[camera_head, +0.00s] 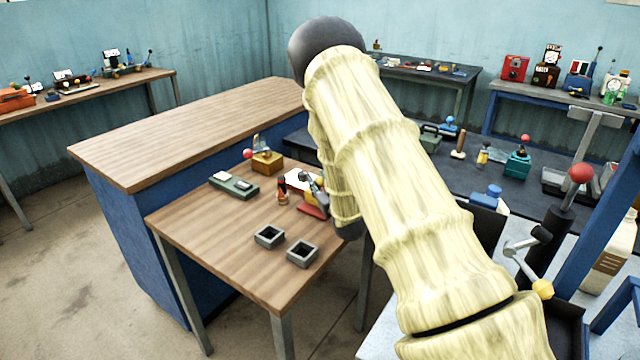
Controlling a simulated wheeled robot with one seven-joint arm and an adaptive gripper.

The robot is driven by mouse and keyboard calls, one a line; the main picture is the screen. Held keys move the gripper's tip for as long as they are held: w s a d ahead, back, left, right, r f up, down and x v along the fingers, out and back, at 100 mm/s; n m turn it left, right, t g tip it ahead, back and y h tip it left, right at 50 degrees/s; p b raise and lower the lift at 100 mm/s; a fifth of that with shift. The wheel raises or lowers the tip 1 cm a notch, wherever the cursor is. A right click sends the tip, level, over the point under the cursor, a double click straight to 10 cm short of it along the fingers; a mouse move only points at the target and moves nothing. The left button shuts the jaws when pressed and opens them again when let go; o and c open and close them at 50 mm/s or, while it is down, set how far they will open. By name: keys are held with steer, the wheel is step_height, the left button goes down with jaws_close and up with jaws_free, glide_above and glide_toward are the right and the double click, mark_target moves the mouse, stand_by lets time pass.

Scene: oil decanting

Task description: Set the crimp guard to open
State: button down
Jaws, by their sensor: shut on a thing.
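My arm reaches across the middle of the view and bends down behind itself to the small wooden table. My gripper (318,193) seems to be the small grey shape at the table's right edge, partly hidden by my arm. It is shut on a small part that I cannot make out. A white block (298,180) and a flat red piece (313,211) lie close beside it. I cannot tell for sure which of these is the crimp guard, nor how it is set.
The small wooden table (215,226) also bears a brass box (267,162) with a red knob, a green switch box (233,186), a red-and-black bottle (282,192) and two open square cups (269,237) (302,254). A higher counter (190,135) stands behind. The table's front left is clear.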

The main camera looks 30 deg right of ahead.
steer(key=a, duration=0.1)
steer(key=s+a, duration=0.1)
steer(key=a, duration=0.2)
steer(key=shift+s+f+b, duration=0.1)
steer(key=shift+s+b, duration=0.2)
steer(key=shift+d, duration=0.1)
steer(key=c, duration=1.3)
jaws_free()
steer(key=shift+c, duration=0.2)
steer(key=o, duration=0.3)
steer(key=shift+s, duration=0.1)
steer(key=s+a, duration=0.2)
steer(key=s, duration=0.9)
steer(key=shift+s+a, duration=0.2)
steer(key=shift+s, duration=0.15)
